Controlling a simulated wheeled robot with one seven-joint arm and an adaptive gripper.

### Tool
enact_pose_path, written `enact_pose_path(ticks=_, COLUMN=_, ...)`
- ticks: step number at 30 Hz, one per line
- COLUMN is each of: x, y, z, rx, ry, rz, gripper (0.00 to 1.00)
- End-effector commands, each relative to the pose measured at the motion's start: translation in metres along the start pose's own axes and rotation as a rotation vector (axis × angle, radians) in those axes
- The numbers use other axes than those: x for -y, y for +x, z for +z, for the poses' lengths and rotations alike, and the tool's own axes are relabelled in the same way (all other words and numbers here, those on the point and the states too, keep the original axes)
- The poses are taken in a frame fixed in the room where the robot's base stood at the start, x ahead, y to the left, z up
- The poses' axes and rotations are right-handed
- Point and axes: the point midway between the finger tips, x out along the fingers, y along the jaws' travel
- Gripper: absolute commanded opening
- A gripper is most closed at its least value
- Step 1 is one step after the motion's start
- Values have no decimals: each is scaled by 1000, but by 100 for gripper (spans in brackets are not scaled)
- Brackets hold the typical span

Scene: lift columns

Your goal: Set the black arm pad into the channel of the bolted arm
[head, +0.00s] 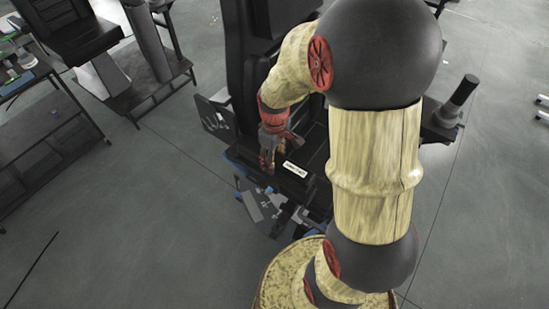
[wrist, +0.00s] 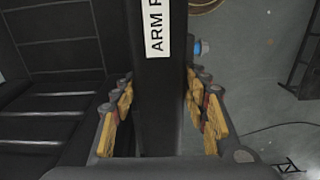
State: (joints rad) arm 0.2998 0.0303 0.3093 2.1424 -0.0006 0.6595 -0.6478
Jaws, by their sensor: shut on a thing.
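The black arm pad (wrist: 157,125) fills the middle of the wrist view, with a white label reading "ARM P" at its far part. My gripper (wrist: 160,92) has its yellow-padded fingers on both sides of the pad and is shut on it. In the head view, my gripper (head: 268,156) is beside the black chair, and the pad's white label (head: 295,170) shows just to its right. The channel of the bolted arm cannot be made out in either view. I cannot tell whether the pad touches anything beneath it.
The black chair seat (wrist: 50,100) lies left of the pad in the wrist view. Grey and blue parts (head: 268,210) are low in front of the chair. Another black chair (head: 75,35) and a dark table (head: 45,125) stand at left. Open grey floor lies between.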

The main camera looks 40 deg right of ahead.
Motion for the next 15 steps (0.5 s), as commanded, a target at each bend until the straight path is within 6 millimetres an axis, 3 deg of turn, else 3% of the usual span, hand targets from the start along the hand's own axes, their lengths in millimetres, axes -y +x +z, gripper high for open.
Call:
enact_pose_path(ticks=1, x=0, y=7, z=0, rx=-1, ry=0, rz=1, gripper=4)
enact_pose_path(ticks=15, x=0, y=6, z=0, rx=-1, ry=0, rz=1, gripper=4)
